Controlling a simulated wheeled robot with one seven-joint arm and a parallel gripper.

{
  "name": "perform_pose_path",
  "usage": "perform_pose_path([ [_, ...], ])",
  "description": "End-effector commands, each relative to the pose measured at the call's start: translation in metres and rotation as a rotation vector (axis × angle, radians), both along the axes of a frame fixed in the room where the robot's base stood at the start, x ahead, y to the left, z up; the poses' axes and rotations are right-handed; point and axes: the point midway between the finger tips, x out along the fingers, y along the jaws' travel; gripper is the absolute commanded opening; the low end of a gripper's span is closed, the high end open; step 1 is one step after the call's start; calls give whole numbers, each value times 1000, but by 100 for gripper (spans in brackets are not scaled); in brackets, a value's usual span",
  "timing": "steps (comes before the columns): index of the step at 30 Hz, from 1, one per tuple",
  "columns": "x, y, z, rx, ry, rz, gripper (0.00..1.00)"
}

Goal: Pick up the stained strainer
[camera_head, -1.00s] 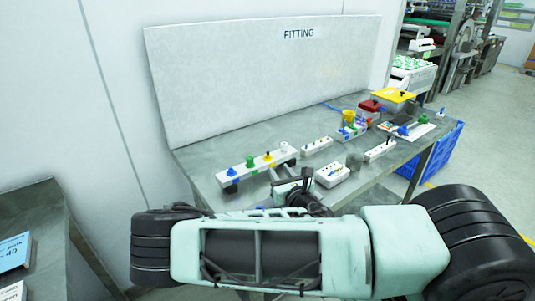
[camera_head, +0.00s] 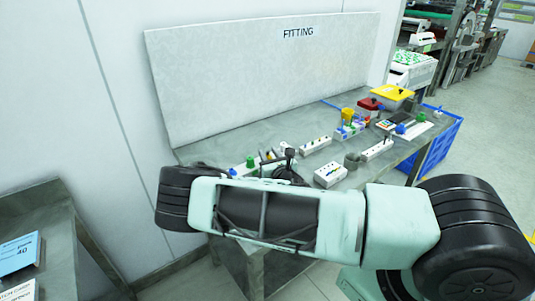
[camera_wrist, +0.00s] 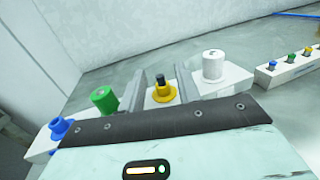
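A white rack (camera_wrist: 208,80) on the table holds a row of small fittings. They are a blue one (camera_wrist: 60,128), a green one (camera_wrist: 104,100), a yellow one with a dark top (camera_wrist: 162,92) and a white one (camera_wrist: 213,66). The dark top may be a stain, but I cannot tell for sure which piece is the stained strainer. My gripper (camera_wrist: 160,74) is open. Its two fingers stand apart on either side of the yellow piece, and I see no grip on it. In the head view my arm hides most of the rack; the green piece (camera_head: 250,161) shows.
More white racks with small fittings (camera_head: 316,145) stand to the right. A grey cup-like cylinder (camera_head: 353,161) stands among them. An upright board marked FITTING (camera_head: 265,75) closes the table's back.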

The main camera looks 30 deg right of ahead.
Motion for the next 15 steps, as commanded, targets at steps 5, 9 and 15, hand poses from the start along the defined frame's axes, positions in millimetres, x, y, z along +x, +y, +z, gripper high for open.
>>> perform_pose_path([
  [5,0,0,0,0,0,0,3],
  [9,0,0,0,0,0,0,0],
  [15,0,0,0,0,0,0,0],
])
